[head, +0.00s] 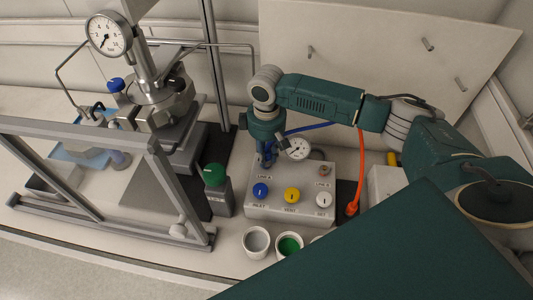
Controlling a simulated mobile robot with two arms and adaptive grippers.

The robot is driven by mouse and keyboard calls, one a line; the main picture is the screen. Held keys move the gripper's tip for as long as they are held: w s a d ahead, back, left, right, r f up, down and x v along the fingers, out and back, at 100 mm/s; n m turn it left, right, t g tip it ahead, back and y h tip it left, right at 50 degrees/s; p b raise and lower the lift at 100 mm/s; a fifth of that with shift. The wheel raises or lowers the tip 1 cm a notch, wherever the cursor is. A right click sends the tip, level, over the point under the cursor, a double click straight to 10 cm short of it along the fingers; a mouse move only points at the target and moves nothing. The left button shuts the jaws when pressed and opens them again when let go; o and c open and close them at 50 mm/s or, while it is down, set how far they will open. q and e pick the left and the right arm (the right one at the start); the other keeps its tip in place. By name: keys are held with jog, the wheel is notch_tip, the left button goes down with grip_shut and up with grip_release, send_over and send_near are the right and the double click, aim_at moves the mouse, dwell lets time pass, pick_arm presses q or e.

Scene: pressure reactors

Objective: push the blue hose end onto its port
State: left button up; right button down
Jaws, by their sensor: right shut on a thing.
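My right gripper (266,155) points down over the back left of a grey valve box (284,208), close to the label that seems to read LINE A. It is shut on the blue hose end, which is mostly hidden between the fingers. The blue hose (308,127) runs from the gripper to the right, behind my arm. The port under the gripper is hidden, so I cannot tell whether the hose end touches it. A small reddish fitting (324,170) sits at the box's back right, by LINE B. My left gripper is not in view.
A pressure gauge (298,148) stands right beside the gripper. The box front carries blue (261,190), yellow (292,195) and white (323,199) knobs. A steel reactor (158,105) and a green-capped bottle (215,190) stand left.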

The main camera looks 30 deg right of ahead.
jog(key=c, duration=1.4)
grip_release()
jog(key=shift+c, duration=0.2)
jog(key=shift+r, duration=0.1)
notch_tip(320, 180, up, 12)
jog(key=shift+f, duration=0.1)
jog(key=shift+f, duration=0.1)
